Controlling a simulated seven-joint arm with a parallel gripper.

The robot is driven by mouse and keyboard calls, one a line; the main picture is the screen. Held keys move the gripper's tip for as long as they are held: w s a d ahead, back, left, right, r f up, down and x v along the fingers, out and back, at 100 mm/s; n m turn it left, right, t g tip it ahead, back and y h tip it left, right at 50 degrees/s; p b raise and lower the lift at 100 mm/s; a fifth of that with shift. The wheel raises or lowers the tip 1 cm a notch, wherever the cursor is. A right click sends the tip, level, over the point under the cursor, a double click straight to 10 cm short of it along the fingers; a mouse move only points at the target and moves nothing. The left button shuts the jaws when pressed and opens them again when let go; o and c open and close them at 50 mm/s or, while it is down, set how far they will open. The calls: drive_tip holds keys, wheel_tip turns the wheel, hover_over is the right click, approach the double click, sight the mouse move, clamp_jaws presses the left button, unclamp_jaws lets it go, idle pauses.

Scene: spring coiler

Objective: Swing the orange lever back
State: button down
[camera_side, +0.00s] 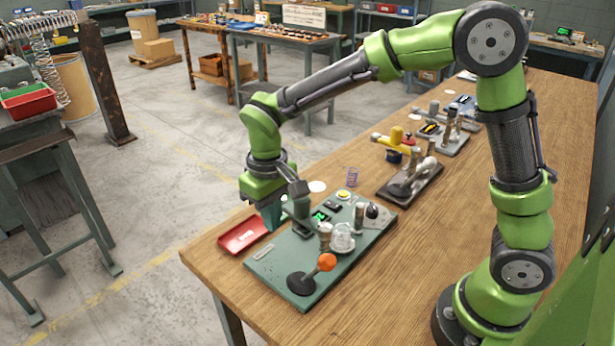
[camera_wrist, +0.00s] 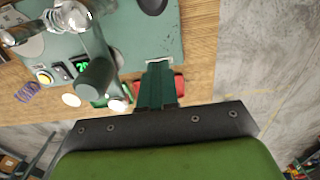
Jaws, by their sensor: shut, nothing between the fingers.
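The orange lever knob (camera_side: 327,262) is at the front of the green machine plate (camera_side: 262,266), next to a round black base (camera_side: 301,284). The knob is out of frame in the wrist view, where a dark round part shows at the top edge (camera_wrist: 152,4). My gripper (camera_side: 271,226) points down over the plate's far left edge, near the red tray, well apart from the orange knob. In the wrist view my gripper (camera_wrist: 159,66) is shut and empty, its teal fingers together near a pale label on the plate. Whether it touches anything I cannot tell.
The red tray (camera_side: 243,235) lies beside the plate. A glass dome (camera_side: 341,238), a post and a green display (camera_side: 320,216) stand on the plate. Other devices (camera_side: 410,182) fill the table further back. The wood right of the plate is clear.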

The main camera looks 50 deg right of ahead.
drive_tip(key=shift+w, duration=0.15)
drive_tip(key=shift+w+r, duration=0.1)
drive_tip(key=shift+w, duration=0.4)
wheel_tip(320, 180, up, 7)
drive_tip(key=shift+r, duration=0.2)
idle(0.5)
